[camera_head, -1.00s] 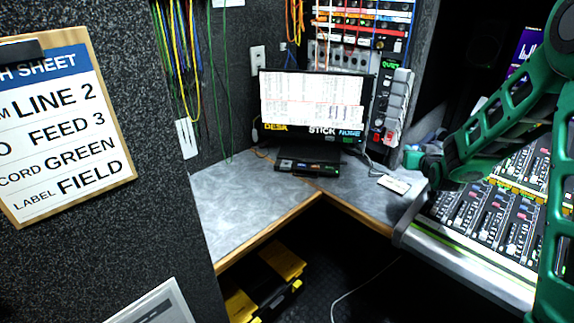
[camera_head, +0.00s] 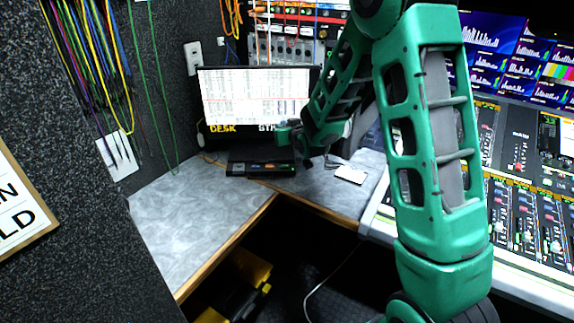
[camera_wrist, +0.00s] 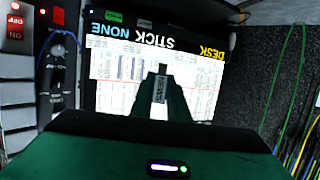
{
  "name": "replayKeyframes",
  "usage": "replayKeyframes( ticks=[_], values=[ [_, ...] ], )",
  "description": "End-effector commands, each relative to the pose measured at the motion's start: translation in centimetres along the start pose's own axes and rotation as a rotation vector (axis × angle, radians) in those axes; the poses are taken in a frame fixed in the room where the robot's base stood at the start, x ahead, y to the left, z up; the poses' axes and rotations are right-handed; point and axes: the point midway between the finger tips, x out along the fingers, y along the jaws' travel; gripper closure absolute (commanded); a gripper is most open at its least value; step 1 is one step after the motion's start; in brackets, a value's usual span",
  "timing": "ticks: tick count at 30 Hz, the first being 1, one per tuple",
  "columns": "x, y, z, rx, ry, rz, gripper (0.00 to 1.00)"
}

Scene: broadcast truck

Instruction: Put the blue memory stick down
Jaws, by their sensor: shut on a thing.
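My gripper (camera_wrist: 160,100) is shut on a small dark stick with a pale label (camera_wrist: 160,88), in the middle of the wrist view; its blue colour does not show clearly. The stick's dark end points away from my gripper, towards the lit monitor (camera_wrist: 115,68), which appears upside down. In the head view my gripper (camera_head: 283,132) is in the air in front of the monitor (camera_head: 255,95), above the desk. The stick cannot be made out there. The monitor's lower edge reads DESK, STICK and NONE in the wrist view.
A black device (camera_head: 260,168) with small lights sits on the grey desk (camera_head: 190,205) below the monitor. A white card (camera_head: 350,174) lies to its right. The left desk wing is clear. Mixing consoles (camera_head: 520,210) stand right; cables (camera_head: 85,65) hang on the left wall.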

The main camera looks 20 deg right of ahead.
Motion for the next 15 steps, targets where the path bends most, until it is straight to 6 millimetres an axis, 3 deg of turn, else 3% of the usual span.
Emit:
replayKeyframes(
  ticks=[5, 15],
  values=[
    [0.0, -1.2, 1.9, -0.003, -0.006, 0.002, 1.0],
    [-1.1, -2.6, 9.8, 0.016, -0.007, 0.089, 1.0]
  ],
)
